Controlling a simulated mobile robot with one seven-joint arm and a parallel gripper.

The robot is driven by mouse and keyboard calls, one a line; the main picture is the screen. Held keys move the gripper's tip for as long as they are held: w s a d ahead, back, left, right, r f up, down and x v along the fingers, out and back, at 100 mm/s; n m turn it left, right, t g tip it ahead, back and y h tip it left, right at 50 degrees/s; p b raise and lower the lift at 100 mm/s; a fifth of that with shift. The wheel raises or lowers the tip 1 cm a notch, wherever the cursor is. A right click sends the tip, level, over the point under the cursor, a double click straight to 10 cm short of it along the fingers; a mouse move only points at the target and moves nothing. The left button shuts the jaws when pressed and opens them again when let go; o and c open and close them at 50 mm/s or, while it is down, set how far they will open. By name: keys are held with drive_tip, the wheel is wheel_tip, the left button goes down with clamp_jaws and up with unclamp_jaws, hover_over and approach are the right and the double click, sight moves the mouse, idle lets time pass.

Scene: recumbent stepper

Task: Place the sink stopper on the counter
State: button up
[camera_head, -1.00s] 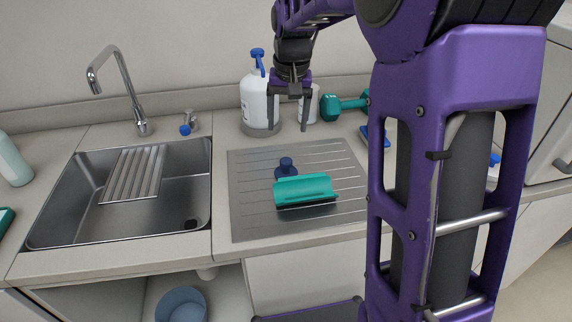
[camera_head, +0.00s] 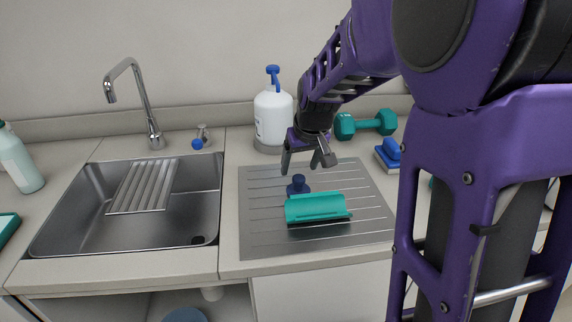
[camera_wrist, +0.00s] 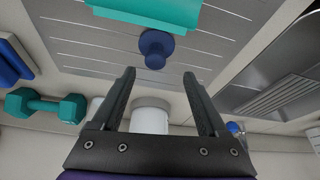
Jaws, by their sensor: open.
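The dark blue sink stopper (camera_head: 298,185), with a round knob on top, stands on the metal drainboard (camera_head: 262,225) right of the sink. It touches or nearly touches the back of a teal holder (camera_head: 316,206); I cannot tell which. In the wrist view the stopper (camera_wrist: 156,48) lies just beyond my fingertips, roughly centred between them. My gripper (camera_head: 304,168) is open and empty, above and slightly behind the stopper. It also shows in the wrist view (camera_wrist: 159,75). The pale counter (camera_head: 229,215) surrounds the sink and drainboard.
A white pump bottle (camera_head: 272,118) stands behind my gripper. A teal dumbbell (camera_head: 366,124) and a blue brush or sponge (camera_head: 388,153) lie to the right. The sink (camera_head: 75,215) with a slatted rack (camera_head: 143,186) and faucet (camera_head: 153,135) is left. The drainboard's left part is clear.

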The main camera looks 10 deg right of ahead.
sight(299, 177)
drive_tip(key=shift+d+b+x, duration=0.2)
drive_tip(key=shift+x, duration=1.6)
drive_tip(key=shift+d+b+x, duration=0.2)
drive_tip(key=shift+x, duration=1.55)
drive_tip(key=shift+c, duration=0.3)
clamp_jaws()
